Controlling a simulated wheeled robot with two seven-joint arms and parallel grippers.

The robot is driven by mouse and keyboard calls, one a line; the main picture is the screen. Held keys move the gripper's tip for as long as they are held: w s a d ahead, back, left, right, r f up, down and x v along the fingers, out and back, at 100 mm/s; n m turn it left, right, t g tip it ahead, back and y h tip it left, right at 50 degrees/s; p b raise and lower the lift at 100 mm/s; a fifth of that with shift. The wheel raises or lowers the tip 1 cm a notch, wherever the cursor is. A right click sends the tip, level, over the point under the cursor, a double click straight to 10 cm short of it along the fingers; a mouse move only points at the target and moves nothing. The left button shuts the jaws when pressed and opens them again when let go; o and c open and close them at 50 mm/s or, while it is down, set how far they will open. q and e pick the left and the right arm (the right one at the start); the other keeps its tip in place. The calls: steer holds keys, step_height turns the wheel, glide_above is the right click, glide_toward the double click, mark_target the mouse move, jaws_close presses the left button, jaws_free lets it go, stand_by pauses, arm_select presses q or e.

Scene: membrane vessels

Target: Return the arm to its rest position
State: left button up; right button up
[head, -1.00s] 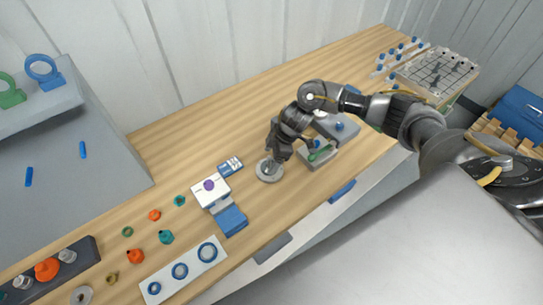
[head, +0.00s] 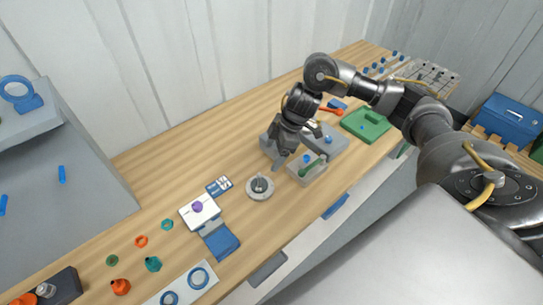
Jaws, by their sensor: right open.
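My right arm comes in from the right and bends down over the bench. Its gripper (head: 283,158) is open and empty above the bench, just behind and right of a round grey disc (head: 260,194) with a dark metal piece standing in its middle. The gripper is apart from that piece. A grey tray (head: 305,174) with a green-handled tool and a blue knob is just right of the gripper. The arm hides part of the grey block behind the tray. My left gripper is not in view.
A white box with a purple knob (head: 197,207) and a blue block (head: 221,241) stand left of the disc. Several coloured fittings lie at lower left. A green tray (head: 366,124) and a grid board (head: 432,76) are at the right. A blue crate (head: 508,119) stands beyond the bench.

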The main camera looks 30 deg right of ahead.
stand_by(0.7)
steer(key=s+a+f+m+t+y, duration=0.1)
steer(key=s+a+f+t+y, duration=0.15)
steer(key=a, duration=0.65)
steer(key=s+a+f+t+y, duration=0.15)
steer(key=a+t, duration=0.25)
steer(key=a, duration=0.6)
steer(key=s+d+f+m+g+h, duration=0.25)
steer(key=s+d+m, duration=0.2)
steer(key=s, duration=0.25)
steer(key=s+d+f+m+g+h, duration=0.1)
steer(key=s+d+f+m+h, duration=0.2)
steer(key=s+d, duration=0.3)
steer(key=s+d+f+m+g+h, duration=0.1)
steer(key=s+d+f+m+h, duration=0.15)
steer(key=s, duration=0.65)
step_height(320, 180, down, 29)
steer(key=g+b, duration=0.1)
steer(key=b, duration=0.4)
steer(key=s+d+f+b, duration=0.1)
steer(key=s+f+b, duration=0.1)
steer(key=s+f, duration=0.6)
steer(key=s+d+f+g+b, duration=0.1)
steer(key=s+d+f+b, duration=0.1)
steer(key=s+f, duration=0.7)
step_height(320, 180, down, 5)
steer(key=shift+s+d+f+g, duration=0.1)
steer(key=shift+s+d+g, duration=0.15)
steer(key=shift+d+g, duration=0.05)
